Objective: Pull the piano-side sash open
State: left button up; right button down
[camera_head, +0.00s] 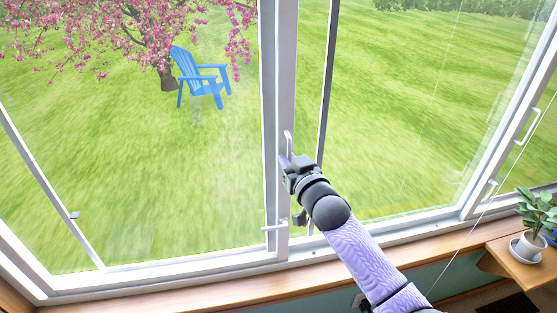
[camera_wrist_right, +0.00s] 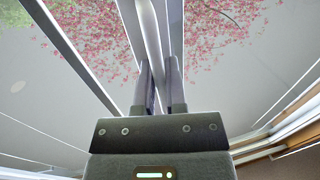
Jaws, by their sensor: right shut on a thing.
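A white window sash stile (camera_head: 287,60) stands upright in the middle of the head view, with a pale upright handle (camera_head: 288,140) on it. My right gripper (camera_head: 293,163) is at this handle, reaching up from the lower right. In the right wrist view, the two dark fingers (camera_wrist_right: 160,85) are shut on the handle's pale bar (camera_wrist_right: 152,45), one on each side. The gripper hides the handle's lower part. A dark-edged upright (camera_head: 327,80) stands right of the stile, with a strip of lawn showing between them. My left gripper is not in view. The piano is not in view.
A wooden sill (camera_head: 180,298) runs below the window. A potted plant (camera_head: 536,225) stands on a wooden surface at the far right. Another handle (camera_head: 528,127) is on the right-hand frame. A blue chair (camera_head: 201,80) stands outside on the lawn.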

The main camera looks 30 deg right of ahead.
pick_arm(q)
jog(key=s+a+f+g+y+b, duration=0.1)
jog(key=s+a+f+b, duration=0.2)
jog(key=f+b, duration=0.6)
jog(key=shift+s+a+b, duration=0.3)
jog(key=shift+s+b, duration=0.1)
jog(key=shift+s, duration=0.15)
pick_arm(e)
jog(key=s+d, duration=0.3)
jog(key=d, duration=1)
jog(key=s+d, duration=0.4)
jog(key=d, duration=0.9)
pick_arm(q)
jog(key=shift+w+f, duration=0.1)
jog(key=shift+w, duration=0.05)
pick_arm(e)
jog(key=c, duration=1)
grip_release()
jog(key=shift+d, duration=0.1)
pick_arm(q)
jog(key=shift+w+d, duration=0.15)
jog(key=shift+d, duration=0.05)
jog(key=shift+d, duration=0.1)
